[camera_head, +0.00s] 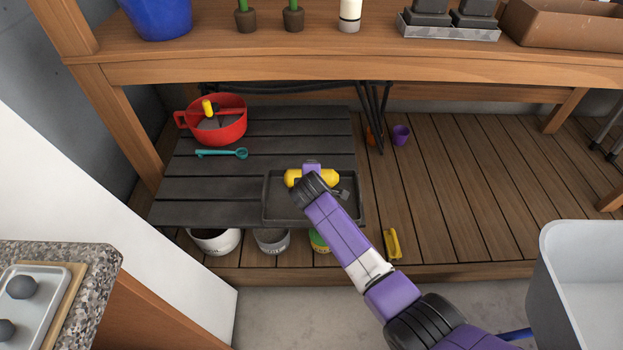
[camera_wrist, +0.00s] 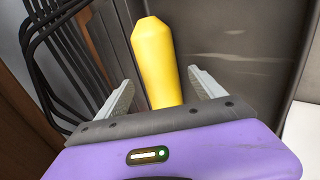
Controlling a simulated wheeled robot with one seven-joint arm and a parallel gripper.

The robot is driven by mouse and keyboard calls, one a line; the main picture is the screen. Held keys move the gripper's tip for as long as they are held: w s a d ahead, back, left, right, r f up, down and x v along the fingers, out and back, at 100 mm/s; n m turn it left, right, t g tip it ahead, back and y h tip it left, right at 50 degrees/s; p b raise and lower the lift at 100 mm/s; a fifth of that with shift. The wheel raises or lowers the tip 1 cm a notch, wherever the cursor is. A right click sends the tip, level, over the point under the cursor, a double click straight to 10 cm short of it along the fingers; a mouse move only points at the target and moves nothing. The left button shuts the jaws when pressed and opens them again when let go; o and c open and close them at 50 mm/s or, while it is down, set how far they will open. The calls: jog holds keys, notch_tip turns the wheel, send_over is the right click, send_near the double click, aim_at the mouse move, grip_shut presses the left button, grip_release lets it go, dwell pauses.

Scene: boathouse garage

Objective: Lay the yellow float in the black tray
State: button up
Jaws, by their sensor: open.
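The yellow float (camera_head: 326,177) is at the back part of the black tray (camera_head: 283,206), inside its rim as seen in the head view. In the wrist view the float (camera_wrist: 155,55) lies lengthwise between the fingers of my gripper (camera_wrist: 160,80), with gaps visible on both sides. The fingers are open and straddle it. The tray's dark floor (camera_wrist: 240,62) shows to the right of the float. In the head view my gripper (camera_head: 312,170) and wrist cover part of the float and tray. Whether the float touches the tray floor is hard to tell.
The tray sits at the right front of a dark slatted table (camera_head: 210,185). A wooden shelf (camera_head: 330,68) overhangs the back.

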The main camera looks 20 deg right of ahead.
jog(key=p+v, duration=0.3)
jog(key=v, duration=0.4)
jog(key=shift+s+r, duration=0.2)
jog(key=shift+r, duration=0.05)
dwell(0.6)
jog(key=w+a+r+m+t+y, duration=0.2)
jog(key=w+a+r+t, duration=0.1)
jog(key=r, duration=0.3)
jog(key=s+a+r+m+t+y, duration=0.2)
jog(key=s+a+r+m+t, duration=0.15)
jog(key=s, duration=0.35)
jog(key=s+d+r+m, duration=0.3)
jog(key=s, duration=1.2)
jog(key=s+d+r+m+h, duration=0.1)
jog(key=s+d+r+m, duration=0.2)
jog(key=s, duration=1.2)
jog(key=s+d+r+m, duration=0.2)
jog(key=s+d+m, duration=0.1)
jog(key=s, duration=1.2)
notch_tip(320, 180, up, 15)
jog(key=p, duration=1.4)
jog(key=shift+a+f, duration=0.2)
